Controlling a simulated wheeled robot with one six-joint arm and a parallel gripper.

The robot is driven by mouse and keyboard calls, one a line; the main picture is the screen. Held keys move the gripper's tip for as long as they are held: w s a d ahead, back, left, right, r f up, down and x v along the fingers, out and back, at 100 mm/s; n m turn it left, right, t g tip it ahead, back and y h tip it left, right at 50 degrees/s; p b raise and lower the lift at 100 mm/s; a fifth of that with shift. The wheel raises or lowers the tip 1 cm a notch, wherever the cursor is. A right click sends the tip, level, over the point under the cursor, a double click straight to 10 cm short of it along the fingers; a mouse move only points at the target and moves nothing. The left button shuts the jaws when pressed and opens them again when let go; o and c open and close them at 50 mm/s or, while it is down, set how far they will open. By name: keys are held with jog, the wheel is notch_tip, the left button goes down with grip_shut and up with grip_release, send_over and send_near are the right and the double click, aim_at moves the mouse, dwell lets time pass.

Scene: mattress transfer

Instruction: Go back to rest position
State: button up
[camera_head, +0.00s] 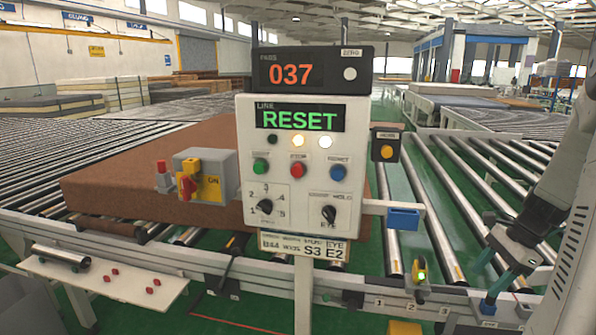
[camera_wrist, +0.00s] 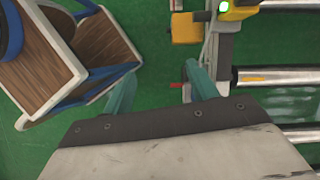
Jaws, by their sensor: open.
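My gripper (camera_head: 488,280) hangs low at the right of the head view, beside the roller conveyor and apart from the control panel (camera_head: 243,190). In the wrist view my gripper (camera_wrist: 160,88) shows two teal fingers spread apart with nothing between them, over green floor. The panel's display (camera_head: 300,117) reads RESET in green, and the counter (camera_head: 291,75) above it reads 037. Two of the panel's lamps are lit. A large brown mattress (camera_head: 120,185) lies on the rollers behind the panel.
A yellow device (camera_head: 420,270) with a green light sits on the conveyor's front rail; it also shows in the wrist view (camera_wrist: 237,9). A wood-topped stool or cart (camera_wrist: 40,60) stands left of my fingers. A shelf (camera_head: 120,285) holds a metal roller and several red pieces.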

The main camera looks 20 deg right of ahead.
jog(key=s+a+r+n+h, duration=0.1)
jog(key=s+a+r+n, duration=0.2)
jog(key=a+n, duration=0.4)
jog(key=s+a+r+n+h, duration=0.1)
jog(key=s+a+r+n, duration=0.2)
jog(key=a, duration=1.1)
jog(key=s+a+r+n+h, duration=0.2)
jog(key=a+r+n, duration=0.5)
jog(key=a+n, duration=0.4)
jog(key=shift+s+a+r+n+g, duration=0.2)
jog(key=shift+s+a+n+g, duration=0.1)
jog(key=shift+s+n, duration=0.45)
